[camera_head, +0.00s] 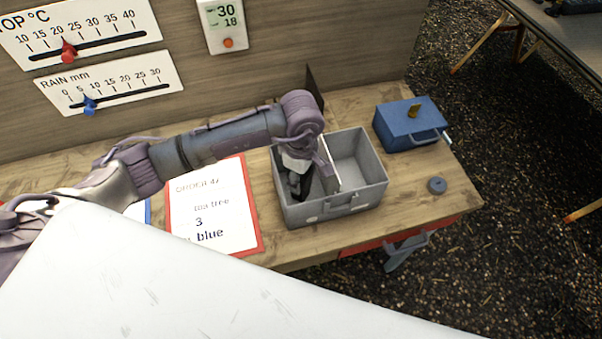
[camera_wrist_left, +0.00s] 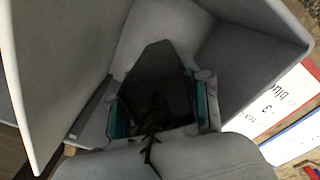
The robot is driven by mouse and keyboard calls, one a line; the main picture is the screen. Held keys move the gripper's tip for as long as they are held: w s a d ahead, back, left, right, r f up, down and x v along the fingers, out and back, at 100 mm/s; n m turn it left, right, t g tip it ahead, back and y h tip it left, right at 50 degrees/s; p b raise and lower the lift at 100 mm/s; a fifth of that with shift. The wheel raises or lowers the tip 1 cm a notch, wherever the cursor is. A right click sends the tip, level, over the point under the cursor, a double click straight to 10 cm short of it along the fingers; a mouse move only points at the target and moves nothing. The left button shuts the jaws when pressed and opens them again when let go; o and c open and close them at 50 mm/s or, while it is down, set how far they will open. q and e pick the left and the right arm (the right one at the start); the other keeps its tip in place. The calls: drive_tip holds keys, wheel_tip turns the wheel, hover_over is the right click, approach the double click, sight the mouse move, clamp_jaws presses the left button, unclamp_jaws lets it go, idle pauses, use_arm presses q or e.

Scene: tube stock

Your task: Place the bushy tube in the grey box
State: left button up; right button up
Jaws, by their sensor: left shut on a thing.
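The grey box (camera_head: 370,197) stands on the wooden bench and has two compartments split by a light divider. My left gripper (camera_head: 296,186) reaches down into the left compartment from above. In the left wrist view the gripper (camera_wrist_left: 158,112) is shut on a dark tube (camera_wrist_left: 160,72), with its teal pads on either side. Thin dark plant sprigs stick up from the tube towards the camera. The box walls (camera_wrist_left: 60,60) surround the tube and fingers. Whether the tube touches the floor cannot be told. The right compartment looks empty. My right gripper is not in view.
A blue box (camera_head: 400,128) with a brass-coloured piece on top stands right of the grey box. A red-bordered order card (camera_head: 212,215) lies left of the box. A backboard with gauges rises behind.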

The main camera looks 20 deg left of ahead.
use_arm(q)
drive_tip(key=shift+f, duration=0.1)
drive_tip(key=o, duration=0.9)
drive_tip(key=shift+c, duration=0.2)
drive_tip(key=o, duration=0.4)
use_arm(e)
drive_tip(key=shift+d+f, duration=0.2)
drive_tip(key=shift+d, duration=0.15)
use_arm(q)
drive_tip(key=shift+r, duration=0.45)
wheel_tip(320, 180, up, 10)
drive_tip(key=b, duration=0.3)
drive_tip(key=shift+r, duration=0.7)
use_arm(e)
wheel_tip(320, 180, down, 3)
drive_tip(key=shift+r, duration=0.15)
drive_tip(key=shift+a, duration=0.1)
